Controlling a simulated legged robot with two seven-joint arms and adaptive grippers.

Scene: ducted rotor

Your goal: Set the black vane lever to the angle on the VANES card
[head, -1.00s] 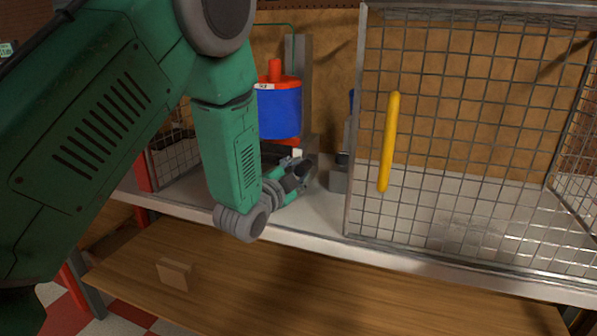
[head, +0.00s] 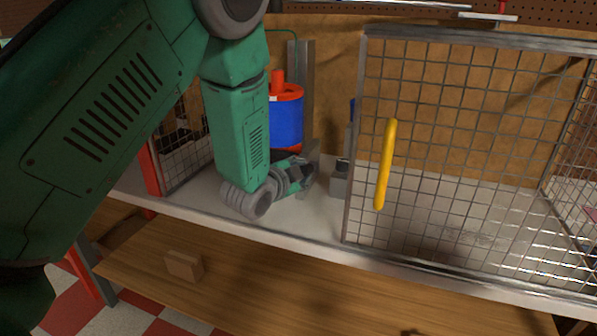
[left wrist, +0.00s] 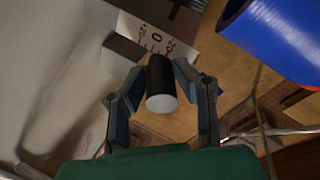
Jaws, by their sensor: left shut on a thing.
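My left gripper (head: 308,174) reaches in over the bench, in front of the blue and red cylinder. In the left wrist view my left gripper (left wrist: 164,68) is shut on the black vane lever (left wrist: 160,74), a short black cylinder with a pale end, one finger on each side. A white scale plate (left wrist: 150,33) with a 0 and other marks is just behind the lever. The lever's exact angle is hard to read. In the head view the lever is hidden by the gripper. I see no readable VANES card. My right gripper is not in view.
The blue cylinder with red ends (head: 286,120) stands close behind the gripper. A wire mesh guard with a yellow handle (head: 386,165) stands to the right. A grey block (head: 340,180) is between them. A wooden shelf (head: 270,285) runs below the bench.

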